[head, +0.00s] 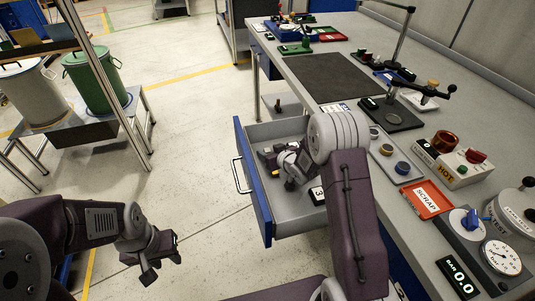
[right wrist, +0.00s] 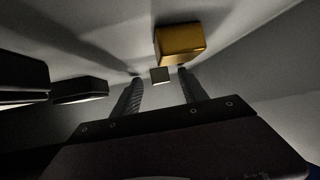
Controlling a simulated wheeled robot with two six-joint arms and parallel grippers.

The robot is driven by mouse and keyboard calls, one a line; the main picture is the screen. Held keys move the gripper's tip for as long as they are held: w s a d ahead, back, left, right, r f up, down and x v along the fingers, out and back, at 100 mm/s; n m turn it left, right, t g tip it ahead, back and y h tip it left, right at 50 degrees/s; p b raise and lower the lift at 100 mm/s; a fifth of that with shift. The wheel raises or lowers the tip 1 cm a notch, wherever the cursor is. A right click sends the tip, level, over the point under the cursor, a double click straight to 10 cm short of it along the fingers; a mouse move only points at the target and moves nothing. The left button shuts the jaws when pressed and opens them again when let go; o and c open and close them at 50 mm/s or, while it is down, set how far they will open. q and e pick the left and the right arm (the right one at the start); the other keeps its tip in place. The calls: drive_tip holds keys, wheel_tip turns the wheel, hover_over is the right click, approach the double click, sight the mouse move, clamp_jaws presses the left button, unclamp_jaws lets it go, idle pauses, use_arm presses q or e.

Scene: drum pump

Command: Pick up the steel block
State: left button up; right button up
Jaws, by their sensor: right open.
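A small grey block (right wrist: 160,75), which looks like the steel block, lies on the drawer floor in the right wrist view. It is ahead of my right gripper (right wrist: 158,88), between the lines of its two fingers. The fingers are apart with nothing held. In the head view my right gripper (head: 291,184) reaches down into the open drawer (head: 262,205); I cannot make out the grey block there. My left gripper (head: 162,267) is empty over the floor at lower left, its fingers apart.
A larger brass-coloured block (right wrist: 180,43) lies just beyond the grey block. Dark blocks (right wrist: 80,90) lie to the left. The drawer walls surround my right gripper. The bench (head: 310,75) carries a red scrap tray (head: 427,199), a hot plate unit (head: 455,165) and gauges.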

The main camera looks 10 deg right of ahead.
drive_tip(key=shift+r, duration=0.1)
clamp_jaws()
wheel_tip(320, 180, up, 10)
drive_tip(key=p, duration=0.3)
drive_tip(key=shift+p, duration=0.3)
